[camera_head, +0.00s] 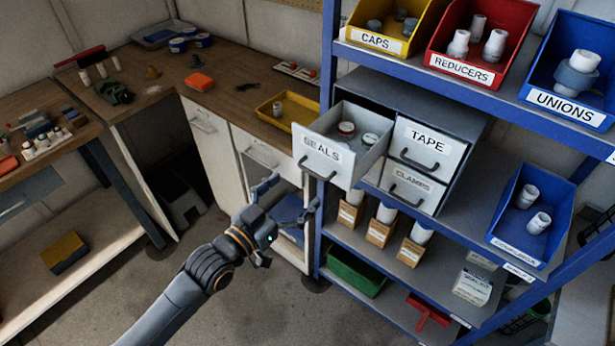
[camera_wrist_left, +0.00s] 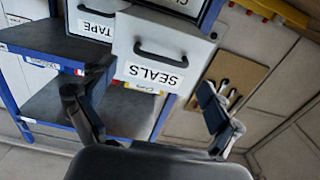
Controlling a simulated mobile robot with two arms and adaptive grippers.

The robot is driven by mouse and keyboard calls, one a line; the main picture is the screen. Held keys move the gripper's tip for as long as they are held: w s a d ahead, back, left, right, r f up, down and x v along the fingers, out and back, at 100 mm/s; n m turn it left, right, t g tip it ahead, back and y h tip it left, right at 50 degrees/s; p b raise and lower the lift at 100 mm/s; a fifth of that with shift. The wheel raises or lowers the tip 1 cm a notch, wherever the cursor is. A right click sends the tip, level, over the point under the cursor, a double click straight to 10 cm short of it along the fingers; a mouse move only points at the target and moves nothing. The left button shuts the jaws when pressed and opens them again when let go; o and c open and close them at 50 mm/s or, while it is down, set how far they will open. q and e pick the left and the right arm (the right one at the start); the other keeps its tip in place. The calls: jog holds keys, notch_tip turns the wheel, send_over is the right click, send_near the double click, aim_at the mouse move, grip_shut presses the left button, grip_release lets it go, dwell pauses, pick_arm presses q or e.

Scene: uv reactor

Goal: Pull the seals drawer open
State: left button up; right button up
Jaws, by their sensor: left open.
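The seals drawer (camera_head: 325,152) is white, labelled SEALS, and stands pulled out from the grey cabinet (camera_head: 425,98) on the blue shelf. Several small round items lie inside it. Its dark handle (camera_head: 317,172) is on the front face. In the left wrist view the seals drawer (camera_wrist_left: 178,35) and its handle (camera_wrist_left: 160,53) appear upside down, beyond the fingers. My left gripper (camera_head: 289,197) is open and empty, below and in front of the drawer, apart from the handle. Its spread fingers also show in the left wrist view (camera_wrist_left: 147,98). My right gripper is not in view.
The tape drawer (camera_head: 425,145) and clamps drawer (camera_head: 412,187) beside it are shut. Labelled bins, such as the yellow caps bin (camera_head: 378,40), stand on the shelf above. Boxed parts (camera_head: 380,232) stand on the shelf below. A wooden counter (camera_head: 235,100) with a yellow tray (camera_head: 288,112) lies behind.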

pick_arm(q)
jog(key=v, duration=0.5)
jog(key=shift+f, duration=0.1)
dwell(0.3)
jog(key=w+a+f+n+g+y+b, duration=0.1)
jog(key=a+f+y, duration=0.25)
jog(key=f, duration=0.75)
jog(key=w+a+f+n+g+y+b, duration=0.15)
jog(key=a+f, duration=0.25)
jog(key=f, duration=0.6)
jog(key=s+a+f+n+g+y, duration=0.1)
jog(key=s+a+f+y, duration=0.2)
jog(key=f, duration=0.6)
jog(key=s+a+f+n+g, duration=0.1)
jog(key=s+a+f, duration=0.25)
jog(key=f, duration=0.45)
jog(key=s+a+f+g+y+b, duration=0.2)
jog(key=s+a+f+g, duration=0.15)
jog(key=s+f, duration=1.05)
jog(key=s+f+g, duration=0.2)
jog(key=s+f, duration=0.2)
jog(key=s, duration=0.7)
jog(key=s+f+g+y, duration=0.1)
jog(key=s+f+g, duration=0.2)
jog(key=s, duration=0.8)
notch_tip(320, 180, down, 3)
jog(key=shift+d+r+n+b, duration=0.2)
jog(key=shift+d+n+b, duration=0.1)
jog(key=shift+n, duration=0.05)
